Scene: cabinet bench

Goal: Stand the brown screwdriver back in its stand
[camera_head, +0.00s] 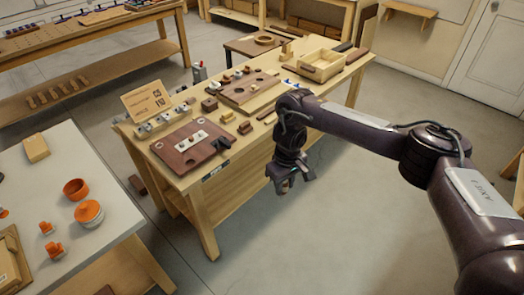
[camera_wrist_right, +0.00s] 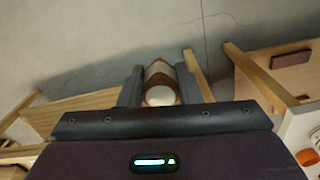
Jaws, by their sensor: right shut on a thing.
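My right gripper (camera_head: 287,187) hangs in front of the workbench's long side, over the floor and clear of the bench top. In the wrist view its two fingers (camera_wrist_right: 160,78) are shut on a brown, rounded piece with a pale round end, which looks like the handle of the brown screwdriver (camera_wrist_right: 158,72). The rest of the screwdriver is hidden in the wrist view, and in the head view it is too small to make out. I cannot clearly tell which item is its stand. My left gripper is not in view.
The wooden workbench (camera_head: 240,150) carries a brown board (camera_head: 185,158), a second board (camera_head: 245,92), a pale wooden tray (camera_head: 322,66), a sign card (camera_head: 146,101) and small blocks. A grey table (camera_head: 110,218) with orange pots (camera_head: 88,212) stands at left. Floor in front is clear.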

